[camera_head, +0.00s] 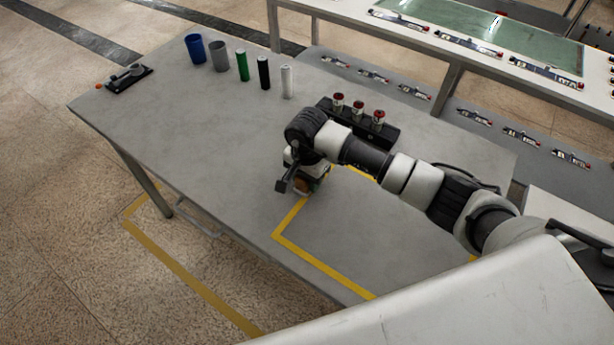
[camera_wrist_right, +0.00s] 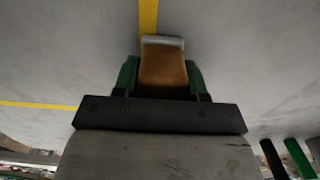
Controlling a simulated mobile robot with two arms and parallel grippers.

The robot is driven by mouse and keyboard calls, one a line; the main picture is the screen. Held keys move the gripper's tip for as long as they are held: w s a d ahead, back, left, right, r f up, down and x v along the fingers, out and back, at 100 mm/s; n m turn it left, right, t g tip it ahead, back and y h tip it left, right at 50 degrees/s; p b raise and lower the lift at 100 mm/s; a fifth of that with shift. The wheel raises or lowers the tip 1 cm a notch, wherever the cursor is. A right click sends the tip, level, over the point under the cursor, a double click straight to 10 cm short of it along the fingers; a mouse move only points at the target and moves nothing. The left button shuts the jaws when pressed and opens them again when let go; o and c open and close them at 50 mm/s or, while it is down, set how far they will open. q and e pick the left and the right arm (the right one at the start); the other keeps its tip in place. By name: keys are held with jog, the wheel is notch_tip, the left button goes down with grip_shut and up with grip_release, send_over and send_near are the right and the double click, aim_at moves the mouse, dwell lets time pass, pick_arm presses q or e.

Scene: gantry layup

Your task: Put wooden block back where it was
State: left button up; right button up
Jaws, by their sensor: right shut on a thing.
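The wooden block (camera_wrist_right: 163,70) is brown, with a pale grey strip at its far end. In the wrist view it sits between the two green finger pads of my right gripper (camera_wrist_right: 162,80), which is shut on it. In the head view, the right gripper (camera_head: 309,184) is low over the table, by the left corner of the yellow taped outline (camera_head: 291,219). Only a small brown part of the block shows there, and the arm hides the rest. I cannot tell whether the block touches the table. My left gripper is not in view.
On the grey table (camera_head: 190,130), a blue cup (camera_head: 195,48), a grey cup (camera_head: 219,56) and green, black and white cylinders stand along the back. A black rack (camera_head: 384,133) with three red-topped pieces stands behind my arm. A black tool (camera_head: 127,78) lies far left.

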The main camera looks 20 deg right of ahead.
jog(key=o, duration=0.9)
jog(key=shift+f, duration=0.1)
jog(key=shift+r+p, duration=0.3)
jog(key=shift+p, duration=0.05)
jog(key=shift+r, duration=0.4)
notch_tip(320, 180, up, 11)
jog(key=shift+b, duration=1.2)
